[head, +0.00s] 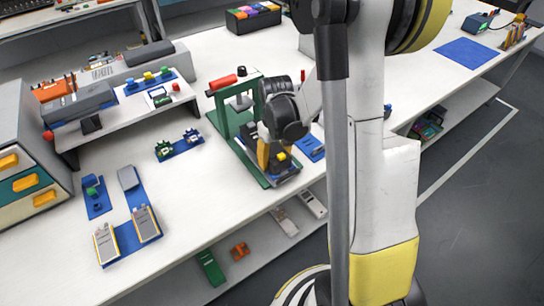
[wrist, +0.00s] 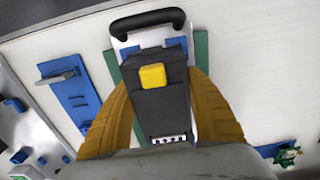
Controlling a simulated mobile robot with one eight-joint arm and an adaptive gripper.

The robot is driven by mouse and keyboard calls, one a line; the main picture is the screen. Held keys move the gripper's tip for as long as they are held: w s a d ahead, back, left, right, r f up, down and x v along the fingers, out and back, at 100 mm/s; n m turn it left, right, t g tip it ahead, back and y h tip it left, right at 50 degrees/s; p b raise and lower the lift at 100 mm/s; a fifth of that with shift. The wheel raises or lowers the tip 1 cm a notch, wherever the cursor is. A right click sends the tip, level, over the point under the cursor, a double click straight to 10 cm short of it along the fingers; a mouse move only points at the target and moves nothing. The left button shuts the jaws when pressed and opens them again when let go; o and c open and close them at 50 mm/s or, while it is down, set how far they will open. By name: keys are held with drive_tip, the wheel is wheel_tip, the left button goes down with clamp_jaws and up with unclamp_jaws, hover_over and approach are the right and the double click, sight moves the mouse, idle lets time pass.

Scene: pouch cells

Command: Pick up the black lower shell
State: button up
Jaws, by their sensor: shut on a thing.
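The black lower shell (wrist: 165,108) is a dark box-like piece with a yellow block (wrist: 153,76) on its top. It lies between the two mustard fingers of my gripper (wrist: 158,88) in the wrist view. The fingers are shut on its sides. In the head view my gripper (head: 268,156) is low over the green press stand (head: 223,128), with the yellow block just to its right. The shell is partly hidden there by the finger. I cannot tell whether the shell touches the plate under it.
The stand's red-handled lever (head: 223,82) rises behind my gripper. A black handle (wrist: 148,18) is close to the shell in the wrist view. Blue fixtures (head: 180,147) lie to the left, a blue piece (head: 311,148) to the right.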

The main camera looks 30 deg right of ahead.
sight(276, 151)
wheel_tip(276, 151, up, 4)
drive_tip(key=shift+f+p, duration=0.2)
drive_tip(key=shift+p, duration=0.7)
drive_tip(key=shift+s+d+r, duration=0.1)
drive_tip(key=shift+s+r, duration=0.05)
drive_tip(key=shift+r, duration=0.2)
drive_tip(key=s+d+r+p, duration=0.4)
drive_tip(key=s+d+r, duration=0.2)
drive_tip(key=s+d, duration=0.1)
drive_tip(key=shift+s+d+r, duration=0.2)
drive_tip(key=shift+s, duration=0.55)
drive_tip(key=shift+w, duration=0.1)
